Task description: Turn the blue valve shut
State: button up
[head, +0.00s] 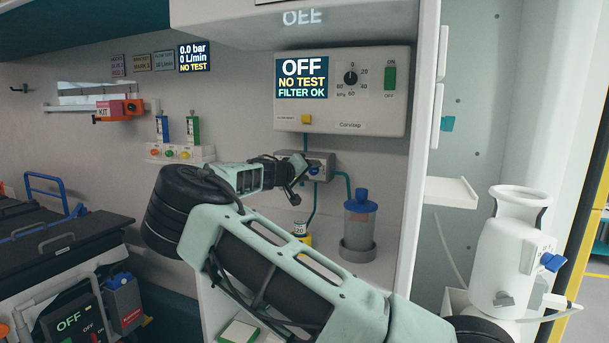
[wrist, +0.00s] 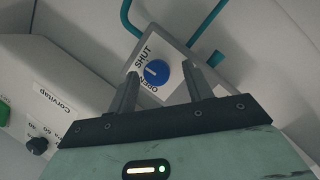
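The blue valve (wrist: 155,74) is a round knob with a short pale mark, on a grey box printed SHUT and OPEN. In the head view my gripper (head: 296,174) is just left of the valve; contact cannot be told.
Teal tubes (head: 343,182) run from the valve box. A clear canister (head: 359,225) with a blue lid stands below right. A white shelf (head: 450,192) juts out farther right.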

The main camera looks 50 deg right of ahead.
jog(key=shift+s, duration=0.1)
jog(key=s+a+r, duration=0.1)
jog(key=a+r, duration=0.1)
jog(key=a, duration=1.5)
jog(key=shift+s+r+b, duration=0.2)
jog(key=shift+s+b, duration=0.1)
jog(key=shift+b, duration=0.15)
jog(key=shift+a, duration=0.1)
